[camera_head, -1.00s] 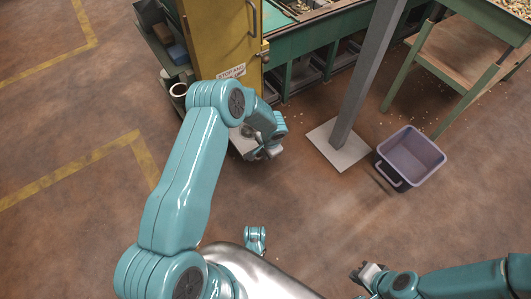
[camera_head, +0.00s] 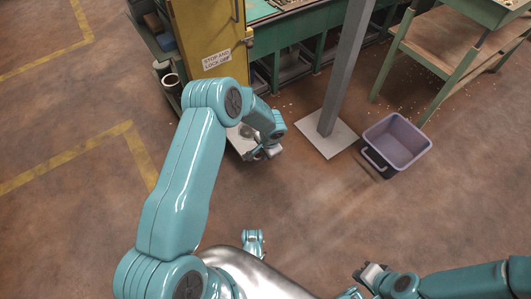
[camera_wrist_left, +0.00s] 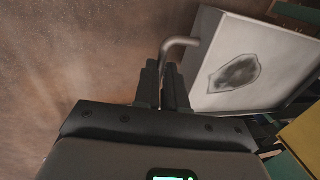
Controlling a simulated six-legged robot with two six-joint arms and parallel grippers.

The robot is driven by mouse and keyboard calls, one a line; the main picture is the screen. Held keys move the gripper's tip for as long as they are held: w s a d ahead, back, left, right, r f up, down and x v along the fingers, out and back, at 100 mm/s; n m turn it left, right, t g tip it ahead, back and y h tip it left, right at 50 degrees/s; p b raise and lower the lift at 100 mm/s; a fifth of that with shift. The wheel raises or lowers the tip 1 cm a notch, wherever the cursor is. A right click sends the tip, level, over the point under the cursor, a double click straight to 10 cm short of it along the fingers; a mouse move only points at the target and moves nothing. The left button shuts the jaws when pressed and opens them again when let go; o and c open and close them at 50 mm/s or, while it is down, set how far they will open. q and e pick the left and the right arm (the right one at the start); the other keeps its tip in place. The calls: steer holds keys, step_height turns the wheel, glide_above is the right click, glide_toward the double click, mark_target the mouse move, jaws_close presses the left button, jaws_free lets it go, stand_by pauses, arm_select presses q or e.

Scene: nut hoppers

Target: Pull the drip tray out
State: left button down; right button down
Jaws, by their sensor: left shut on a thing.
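The drip tray (camera_wrist_left: 255,62) is a shallow pale grey tray with a dark wet patch in it, seen in the left wrist view. A bent metal handle (camera_wrist_left: 176,43) stands at its near edge. My left gripper (camera_wrist_left: 163,68) is shut on this handle. In the head view the tray (camera_head: 238,143) shows as a pale strip by the foot of the yellow panel, partly hidden by my left arm. My left gripper (camera_head: 264,153) is at its near edge, low over the floor. My right gripper (camera_head: 369,272) is far from the tray at the lower right; its fingers are too small to judge.
A yellow panel (camera_head: 205,35) with a warning sign stands behind the tray. A grey post (camera_head: 343,80) on a pale base plate and a purple bin (camera_head: 398,145) stand to the right. A dark cup (camera_head: 171,84) is at the left. The near floor is clear.

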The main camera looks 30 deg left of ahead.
arm_select(q)
steer(key=shift+r, duration=0.1)
steer(key=shift+w, duration=0.1)
steer(key=c, duration=1.2)
jaws_free()
steer(key=shift+a, duration=0.1)
